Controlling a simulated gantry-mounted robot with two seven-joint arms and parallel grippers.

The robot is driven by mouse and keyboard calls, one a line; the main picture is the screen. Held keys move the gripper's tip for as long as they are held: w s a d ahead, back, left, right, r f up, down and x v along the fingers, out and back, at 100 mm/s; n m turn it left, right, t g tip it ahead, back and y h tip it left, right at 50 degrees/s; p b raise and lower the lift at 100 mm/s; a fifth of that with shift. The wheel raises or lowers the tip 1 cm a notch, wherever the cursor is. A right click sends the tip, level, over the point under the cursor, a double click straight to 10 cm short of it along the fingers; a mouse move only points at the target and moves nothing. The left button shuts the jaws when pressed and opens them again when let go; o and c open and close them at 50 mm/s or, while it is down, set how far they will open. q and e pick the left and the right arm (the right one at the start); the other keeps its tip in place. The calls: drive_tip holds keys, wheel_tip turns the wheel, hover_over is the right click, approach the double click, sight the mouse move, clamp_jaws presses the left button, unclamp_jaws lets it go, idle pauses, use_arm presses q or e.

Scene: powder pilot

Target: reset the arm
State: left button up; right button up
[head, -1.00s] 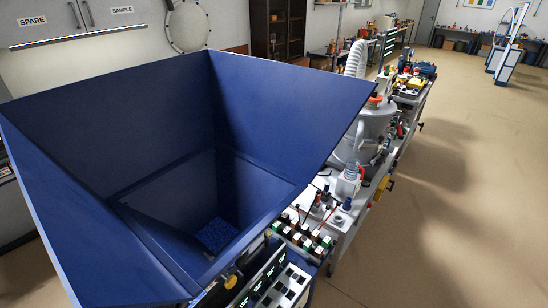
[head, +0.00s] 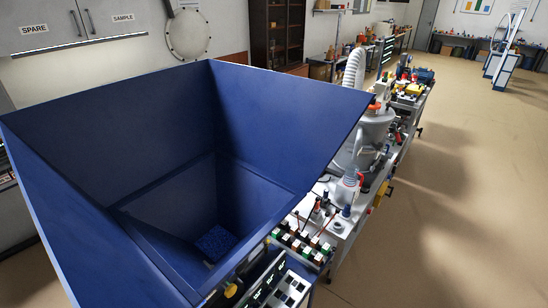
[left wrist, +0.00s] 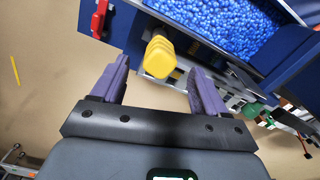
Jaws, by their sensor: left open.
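My left gripper (left wrist: 158,72) shows in the left wrist view with its two purple fingers spread apart. A yellow handle (left wrist: 160,56) appears between the fingertips in the picture; I cannot tell whether it lies between them or beyond them. No object is visibly held. In the head view, neither of my grippers shows. My right gripper is in no view.
A large dark blue hopper (head: 275,105) fills the left of the head view, with blue pellets (head: 215,243) at its bottom. Blue pellets (left wrist: 225,22) also show in the left wrist view. A cluttered bench (head: 345,230) runs behind. The floor (head: 460,200) at right is clear.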

use_arm(q)
wheel_tip(320, 180, up, 4)
drive_tip(key=shift+r+p, duration=0.15)
drive_tip(key=shift+p, duration=0.45)
drive_tip(key=shift+r, duration=0.3)
drive_tip(key=shift+d+r, duration=0.1)
drive_tip(key=shift+d, duration=0.1)
drive_tip(key=s+d+r+n+t+p, duration=0.2)
drive_tip(key=s+d+n, duration=0.2)
drive_tip(key=d, duration=0.2)
drive_tip(key=s+d+r+n+t+p, duration=0.1)
drive_tip(key=s+d+n+t+p, duration=0.15)
drive_tip(key=d, duration=0.35)
drive_tip(key=s+a+r+n+p, duration=0.1)
drive_tip(key=s+r+n+p, duration=0.3)
drive_tip(key=s+r+n, duration=0.9)
drive_tip(key=s+r+g, duration=0.1)
drive_tip(key=s+r, duration=0.2)
drive_tip(key=s, duration=0.2)
drive_tip(key=shift+a+r+n, duration=0.25)
drive_tip(key=shift+a+n, duration=0.05)
drive_tip(key=shift+n, duration=0.05)
drive_tip(key=shift+s, duration=0.1)
